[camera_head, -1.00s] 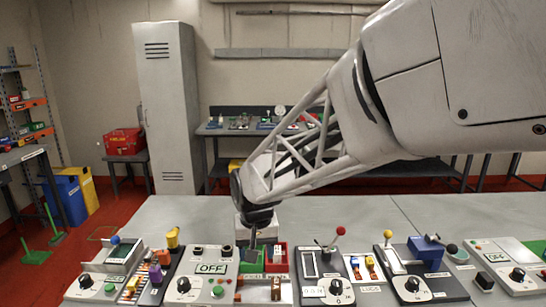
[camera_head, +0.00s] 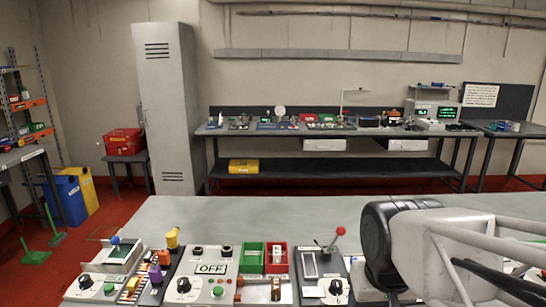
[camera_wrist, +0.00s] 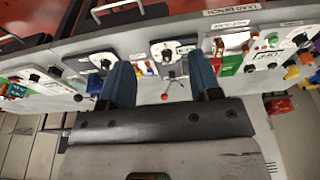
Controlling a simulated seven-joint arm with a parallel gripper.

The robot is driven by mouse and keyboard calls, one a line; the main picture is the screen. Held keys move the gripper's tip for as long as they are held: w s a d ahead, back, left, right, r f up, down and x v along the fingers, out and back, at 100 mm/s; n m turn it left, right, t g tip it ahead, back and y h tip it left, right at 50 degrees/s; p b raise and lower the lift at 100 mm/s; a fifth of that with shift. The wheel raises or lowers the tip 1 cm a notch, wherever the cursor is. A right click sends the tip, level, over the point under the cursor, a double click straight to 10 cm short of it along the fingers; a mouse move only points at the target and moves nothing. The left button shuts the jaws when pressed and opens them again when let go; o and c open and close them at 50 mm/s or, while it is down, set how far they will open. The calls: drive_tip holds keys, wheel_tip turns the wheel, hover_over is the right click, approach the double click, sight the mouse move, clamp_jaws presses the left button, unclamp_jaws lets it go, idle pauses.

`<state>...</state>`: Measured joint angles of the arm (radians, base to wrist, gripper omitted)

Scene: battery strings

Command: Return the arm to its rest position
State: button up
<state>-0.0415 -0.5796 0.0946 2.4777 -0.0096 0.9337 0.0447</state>
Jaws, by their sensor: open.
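My gripper (camera_wrist: 161,78) shows in the wrist view with its two blue fingers apart and nothing between them. In the head view my arm comes in from the lower right. Its dark wrist joint (camera_head: 380,240) hangs over the right part of the front bench (camera_head: 220,212) and hides some panels there. The fingers cannot be made out clearly in the head view. The green bin (camera_head: 251,257) and the red bin (camera_head: 277,259) stand side by side on the bench, left of the arm, with a small pale item in the red one.
Several control panels line the bench's front, including one marked OFF (camera_head: 211,268) and one with a red-knobbed lever (camera_head: 340,231). Behind stand a grey locker (camera_head: 168,110) and a back workbench (camera_head: 340,132). The bench's rear strip is bare left of the arm.

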drive_tip(key=s, duration=0.1)
drive_tip(key=s+d, duration=0.1)
drive_tip(key=s, duration=0.1)
drive_tip(key=shift+s+d+f, duration=0.1)
drive_tip(key=shift+d+f, duration=0.15)
drive_tip(key=shift+d, duration=0.05)
